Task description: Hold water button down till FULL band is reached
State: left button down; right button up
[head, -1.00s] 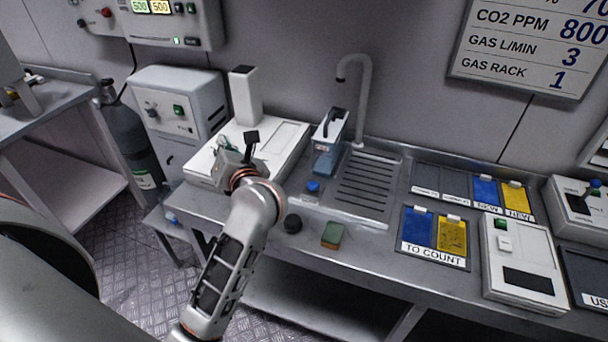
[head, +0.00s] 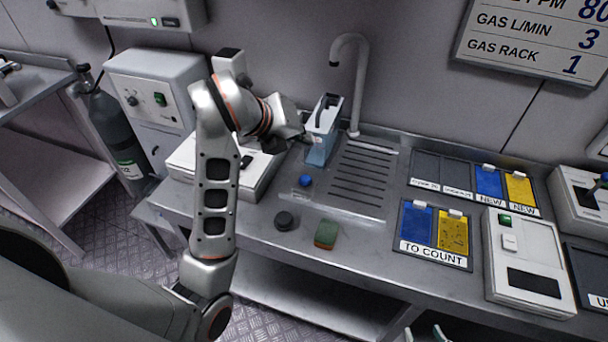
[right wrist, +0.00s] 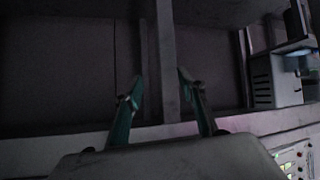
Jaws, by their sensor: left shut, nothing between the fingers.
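A blue round button (head: 305,181) sits on the steel counter in front of the sink. A clear jug (head: 321,147) with a dark handle and bluish water in its lower part stands beside the drain grille, left of the tap (head: 352,85). I cannot make out a FULL band on it. My left gripper (head: 304,138) is shut and empty, close to the jug's left side, above and behind the button; I cannot tell whether it touches the jug. My right gripper (head: 425,334) shows only its fingertips at the bottom edge. In the right wrist view its teal fingers (right wrist: 160,78) are apart and empty.
A black round knob (head: 286,220) and a green-brown sponge (head: 326,235) lie near the counter's front. A white device (head: 178,158) stands left of the jug, partly behind my left arm. The TO COUNT tray (head: 434,262) and a white box (head: 500,283) are to the right.

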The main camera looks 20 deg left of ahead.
pick_arm(q)
jog(key=shift+f, duration=0.1)
pick_arm(e)
jog(key=shift+s+f, duration=0.1)
jog(key=shift+f, duration=0.05)
pick_arm(q)
jog(key=b, duration=0.4)
send_over(303, 179)
notch_tip(303, 179, down, 5)
jog(key=shift+f, duration=0.1)
notch_tip(303, 179, down, 3)
jog(key=shift+b, duration=1.2)
jog(key=shift+f, duration=0.3)
pick_arm(e)
jog(key=shift+h, duration=0.3)
jog(key=f, duration=0.3)
jog(key=d+f, duration=0.1)
jog(key=f, duration=0.1)
jog(key=shift+f, duration=0.25)
pick_arm(q)
jog(key=shift+f+b, duration=0.1)
jog(key=shift+b, duration=0.2)
pick_arm(e)
jog(key=shift+f, duration=0.25)
